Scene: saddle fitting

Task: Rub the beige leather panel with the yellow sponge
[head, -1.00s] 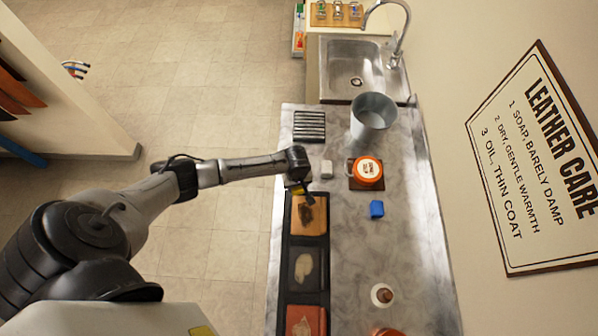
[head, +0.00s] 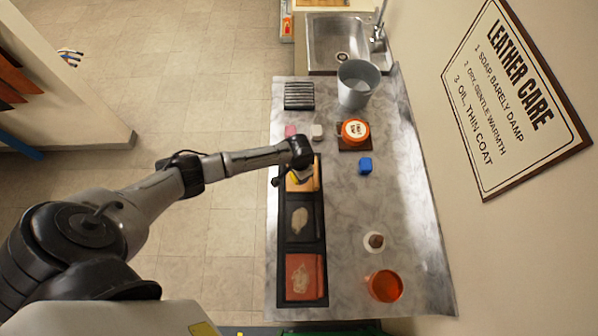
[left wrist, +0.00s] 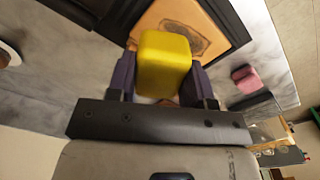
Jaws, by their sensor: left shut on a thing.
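My left gripper (left wrist: 160,85) is shut on the yellow sponge (left wrist: 165,62), which sticks out between its two fingers. In the head view the gripper (head: 298,179) is over the tan-beige leather panel (head: 312,184), at the far end of a black tray. In the left wrist view the panel (left wrist: 207,15) shows beyond the sponge, with a dark-edged stain on it. The sponge hides part of the panel, and I cannot tell whether they touch. My right gripper is not in view.
The black tray (head: 281,246) also holds a dark panel (head: 300,245) with a pale smear and a red-brown panel (head: 297,285). Pink (head: 290,130) and white (head: 317,132) blocks, an orange tin (head: 355,131), a blue block (head: 365,166) and a bucket (head: 350,95) stand nearby.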

